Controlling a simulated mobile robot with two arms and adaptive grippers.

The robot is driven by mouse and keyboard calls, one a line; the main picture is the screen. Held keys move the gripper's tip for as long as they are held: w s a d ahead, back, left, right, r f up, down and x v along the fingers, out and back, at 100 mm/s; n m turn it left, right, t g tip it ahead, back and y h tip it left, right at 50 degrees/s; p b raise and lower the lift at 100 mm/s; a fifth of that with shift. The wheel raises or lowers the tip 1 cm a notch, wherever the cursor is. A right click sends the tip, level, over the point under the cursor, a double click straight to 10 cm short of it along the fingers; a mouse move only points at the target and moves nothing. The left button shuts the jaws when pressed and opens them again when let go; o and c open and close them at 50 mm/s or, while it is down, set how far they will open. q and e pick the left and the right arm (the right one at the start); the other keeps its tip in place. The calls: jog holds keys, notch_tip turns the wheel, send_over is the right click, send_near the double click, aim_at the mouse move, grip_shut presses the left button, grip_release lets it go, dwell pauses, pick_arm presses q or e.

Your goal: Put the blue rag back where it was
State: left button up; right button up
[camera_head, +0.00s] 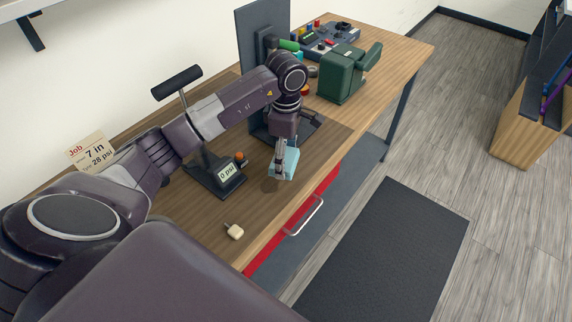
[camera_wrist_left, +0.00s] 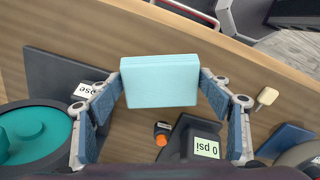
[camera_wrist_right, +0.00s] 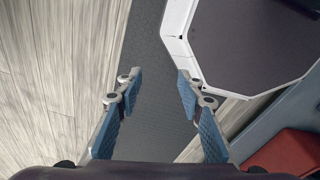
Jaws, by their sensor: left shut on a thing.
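The blue rag (camera_head: 291,166) is a light blue, folded, block-like piece in the head view. My left gripper (camera_head: 283,160) points down and is shut on it, above the front part of the wooden bench (camera_head: 200,232). A dark shadow on the bench lies beside it; I cannot tell the exact gap. In the left wrist view the rag (camera_wrist_left: 160,84) sits level between the two fingers, gripped at its ends. My right gripper (camera_wrist_right: 157,80) shows only in its own wrist view, open and empty above the floor.
A pump with a 0 psi display (camera_head: 228,172) stands left of the rag. A small cream piece (camera_head: 234,231) lies near the bench front. A green machine (camera_head: 346,76) and a control box (camera_head: 326,40) stand farther back. A red drawer (camera_head: 265,258) and dark mat (camera_head: 385,260) are below.

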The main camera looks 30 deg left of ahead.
pick_arm(q)
jog(key=shift+f, duration=0.2)
notch_tip(320, 180, down, 3)
jog(key=shift+f+p, duration=0.15)
jog(key=shift+p, duration=0.35)
jog(key=shift+f, duration=0.5)
pick_arm(e)
jog(key=shift+s+d+r, duration=0.15)
jog(key=shift+s+r, duration=0.1)
jog(key=shift+s, duration=0.25)
jog(key=shift+s+d+r, duration=0.1)
jog(key=shift+s+r, duration=0.15)
jog(key=shift+s, duration=0.25)
pick_arm(q)
jog(key=shift+f, duration=0.15)
jog(key=o, duration=1.1)
jog(key=shift+c, duration=0.2)
jog(key=shift+o, duration=0.2)
pick_arm(e)
jog(key=shift+w+f, duration=0.1)
jog(key=shift+w, duration=0.15)
pick_arm(q)
jog(key=shift+r, duration=0.2)
